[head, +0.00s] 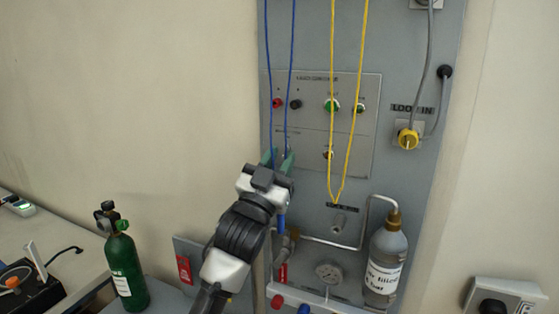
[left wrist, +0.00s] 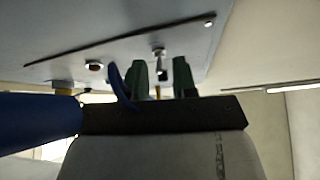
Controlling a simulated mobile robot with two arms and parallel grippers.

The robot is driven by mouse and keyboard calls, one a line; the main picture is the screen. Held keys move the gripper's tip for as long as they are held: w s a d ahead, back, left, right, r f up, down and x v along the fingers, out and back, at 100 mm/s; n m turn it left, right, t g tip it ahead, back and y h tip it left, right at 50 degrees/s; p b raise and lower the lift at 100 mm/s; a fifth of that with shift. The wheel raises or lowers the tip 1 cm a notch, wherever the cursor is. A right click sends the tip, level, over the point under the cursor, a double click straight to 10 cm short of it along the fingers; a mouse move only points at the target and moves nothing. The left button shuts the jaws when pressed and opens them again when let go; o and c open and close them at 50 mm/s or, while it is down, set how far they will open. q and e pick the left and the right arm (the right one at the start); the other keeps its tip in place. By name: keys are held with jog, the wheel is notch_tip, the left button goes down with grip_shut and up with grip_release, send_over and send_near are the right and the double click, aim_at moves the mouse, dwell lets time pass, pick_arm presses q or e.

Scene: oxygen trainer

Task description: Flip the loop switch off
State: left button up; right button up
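A small metal toggle switch (left wrist: 160,66) shows in the left wrist view on the grey panel plate, between and just beyond my green fingertips. In the head view that spot is mostly hidden by my left gripper (head: 278,161) and a blue cord. My left gripper is at the lower left of the panel plate (head: 350,126). Its two green fingers stand apart with nothing held between them; the left wrist view also shows the gripper (left wrist: 163,78) open. I cannot tell whether a finger touches the switch or which way its lever points. My right gripper is not in view.
Blue cords (head: 290,60) hang by my left gripper, and a yellow cord (head: 333,60) hangs right of it. A second small knob (head: 327,153) is to the right. A bottle (head: 385,265) and bent pipe are below right. A green cylinder (head: 125,270) stands left.

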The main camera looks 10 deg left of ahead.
pick_arm(q)
jog(key=shift+o, duration=0.3)
jog(key=b+v, duration=0.3)
jog(key=v, duration=0.7)
jog(key=shift+s+f+b, duration=0.25)
jog(key=shift+s+b, duration=0.05)
jog(key=shift+b, duration=0.05)
jog(key=shift+a, duration=0.15)
